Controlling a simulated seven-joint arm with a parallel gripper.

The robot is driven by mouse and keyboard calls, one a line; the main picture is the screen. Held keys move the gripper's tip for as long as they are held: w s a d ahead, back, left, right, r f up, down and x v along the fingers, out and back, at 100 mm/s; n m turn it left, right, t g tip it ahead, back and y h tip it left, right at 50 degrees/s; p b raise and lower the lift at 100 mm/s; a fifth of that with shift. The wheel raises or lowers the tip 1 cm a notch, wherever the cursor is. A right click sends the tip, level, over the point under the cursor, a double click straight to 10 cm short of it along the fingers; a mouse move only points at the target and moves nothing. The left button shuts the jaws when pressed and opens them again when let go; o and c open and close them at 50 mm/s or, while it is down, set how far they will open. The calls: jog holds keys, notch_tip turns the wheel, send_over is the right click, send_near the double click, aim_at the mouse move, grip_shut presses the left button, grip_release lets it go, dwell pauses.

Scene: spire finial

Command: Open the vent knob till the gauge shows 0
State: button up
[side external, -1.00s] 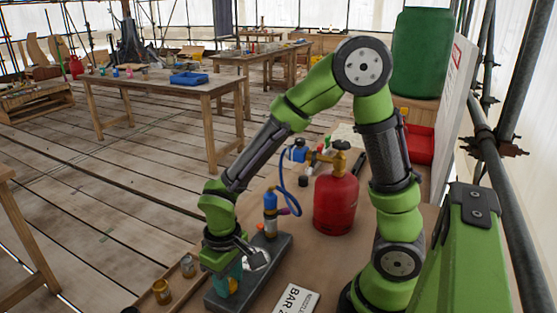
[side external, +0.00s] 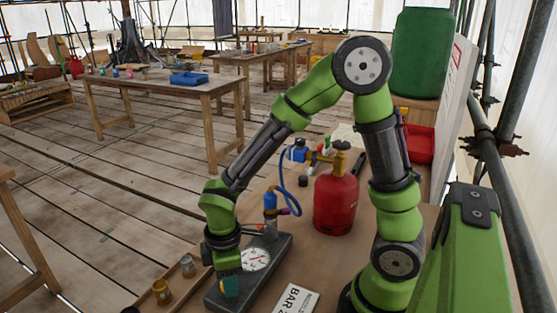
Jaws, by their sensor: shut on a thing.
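The gauge (side external: 256,259) is a round white dial on a dark grey base block (side external: 277,252). Its needle is too small to read surely. My gripper (side external: 229,287) points down at the near left end of this block, just left of the dial. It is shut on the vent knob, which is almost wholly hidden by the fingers. A blue fitting (side external: 270,202) stands upright at the block's far end, with a blue hose (side external: 283,178) running from it to a brass valve.
A red gas bottle (side external: 336,201) stands behind and right of the block. A white sign card (side external: 296,299) lies right of the block.

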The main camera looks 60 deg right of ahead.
jog(key=shift+n, duration=0.4)
jog(key=o, duration=1)
jog(key=shift+o, duration=0.2)
notch_tip(320, 180, up, 17)
